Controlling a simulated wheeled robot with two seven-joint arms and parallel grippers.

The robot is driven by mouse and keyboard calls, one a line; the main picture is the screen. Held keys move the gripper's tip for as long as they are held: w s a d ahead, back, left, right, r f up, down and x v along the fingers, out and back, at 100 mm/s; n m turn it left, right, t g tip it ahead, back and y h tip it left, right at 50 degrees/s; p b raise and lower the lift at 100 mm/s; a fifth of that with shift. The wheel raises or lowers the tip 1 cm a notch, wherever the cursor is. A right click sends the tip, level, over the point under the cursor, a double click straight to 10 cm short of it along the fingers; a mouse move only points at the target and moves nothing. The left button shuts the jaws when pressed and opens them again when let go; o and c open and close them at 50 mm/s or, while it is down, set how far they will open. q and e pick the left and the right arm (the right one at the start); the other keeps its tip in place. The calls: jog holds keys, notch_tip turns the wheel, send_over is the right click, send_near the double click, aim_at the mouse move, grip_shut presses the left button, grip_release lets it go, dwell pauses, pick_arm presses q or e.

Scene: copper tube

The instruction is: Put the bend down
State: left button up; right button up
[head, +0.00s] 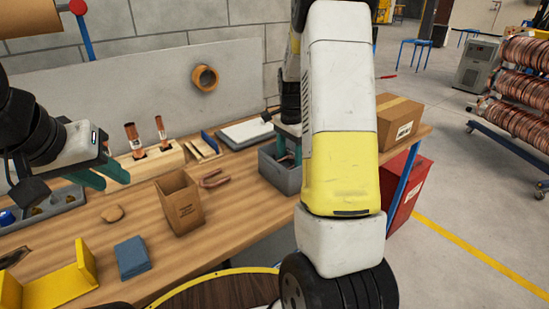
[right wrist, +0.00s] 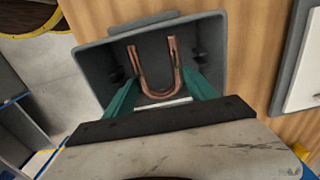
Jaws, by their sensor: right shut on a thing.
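A copper U-shaped bend (right wrist: 172,84) shows in the right wrist view, between the two teal fingers of my right gripper (right wrist: 158,92), which is shut on it. The bend and fingertips are over or inside a grey bin (right wrist: 92,62); I cannot tell whether the bend touches the bin floor. In the head view my right gripper (head: 288,150) is at the grey bin (head: 283,181), and my arm hides part of it. My left gripper (head: 112,176) is open and empty above the left of the bench.
A closed carton (head: 398,120) stands right of the bin.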

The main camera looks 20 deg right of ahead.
jog(key=shift+f, duration=2)
jog(key=shift+f, duration=0.15)
jog(key=o, duration=1.1)
notch_tip(320, 180, up, 12)
notch_tip(320, 180, up, 5)
jog(key=n+t, duration=0.1)
jog(key=n, duration=0.2)
send_over(289, 167)
jog(key=a, duration=0.2)
jog(key=s+a+r+n+t, duration=0.1)
jog(key=s+a+r+n, duration=0.1)
jog(key=s, duration=0.4)
jog(key=s+a+r+n+t+y, duration=0.1)
jog(key=s+a+r+n+t, duration=0.1)
jog(key=s+a+n, duration=0.3)
jog(key=s+a+r+n+t+y, duration=0.1)
jog(key=s+a+r+n+t, duration=0.1)
jog(key=s, duration=0.7)
jog(key=shift+s+a+r+n, duration=0.15)
jog(key=shift+a+n, duration=0.2)
jog(key=shift+n, duration=0.35)
jog(key=shift+w+a+r+n, duration=0.15)
jog(key=shift+a+n, duration=0.2)
jog(key=shift+n, duration=0.35)
